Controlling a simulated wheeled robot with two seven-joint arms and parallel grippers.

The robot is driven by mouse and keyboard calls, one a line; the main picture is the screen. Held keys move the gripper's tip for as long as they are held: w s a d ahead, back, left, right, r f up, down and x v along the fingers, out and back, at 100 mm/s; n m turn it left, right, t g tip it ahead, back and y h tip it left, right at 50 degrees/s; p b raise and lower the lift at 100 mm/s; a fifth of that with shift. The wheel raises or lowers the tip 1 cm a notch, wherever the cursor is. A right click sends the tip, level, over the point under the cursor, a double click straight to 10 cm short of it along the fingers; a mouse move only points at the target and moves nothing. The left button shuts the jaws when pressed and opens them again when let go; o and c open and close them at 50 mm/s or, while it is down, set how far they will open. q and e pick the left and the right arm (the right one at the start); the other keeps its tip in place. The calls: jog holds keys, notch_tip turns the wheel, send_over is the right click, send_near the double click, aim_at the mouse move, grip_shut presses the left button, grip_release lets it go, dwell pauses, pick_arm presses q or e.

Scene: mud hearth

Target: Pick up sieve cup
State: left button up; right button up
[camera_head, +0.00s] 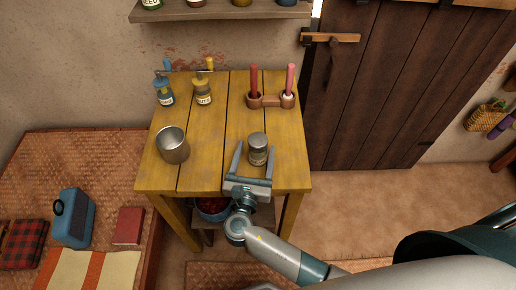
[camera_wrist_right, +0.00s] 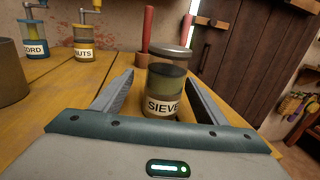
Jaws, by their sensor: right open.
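The sieve cup (camera_head: 258,150) is a small dark olive cup with a grey lid-like top and a white label. It stands upright on the yellow wooden table (camera_head: 215,132). In the right wrist view the sieve cup (camera_wrist_right: 165,92) shows its label reading "SIEVE". My right gripper (camera_head: 254,155) is open, with one finger on each side of the cup. In the right wrist view the fingers of my right gripper (camera_wrist_right: 158,98) show gaps to the cup on both sides. My left gripper is not in view.
A grey metal cup (camera_head: 172,146) stands to the left. Blue (camera_head: 164,92) and yellow (camera_head: 204,92) labelled jars stand at the back left. The table's right front corner is clear.

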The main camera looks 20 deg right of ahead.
jog(key=p+x, duration=0.1)
jog(key=x, duration=0.1)
jog(key=p+x, duration=0.1)
jog(key=x, duration=0.1)
jog(key=shift+d, duration=0.4)
jog(key=shift+w+d, duration=0.15)
jog(key=shift+w, duration=0.2)
jog(key=shift+c, duration=0.4)
jog(key=c, duration=1.2)
jog(key=shift+o, duration=0.2)
jog(key=shift+r, duration=0.1)
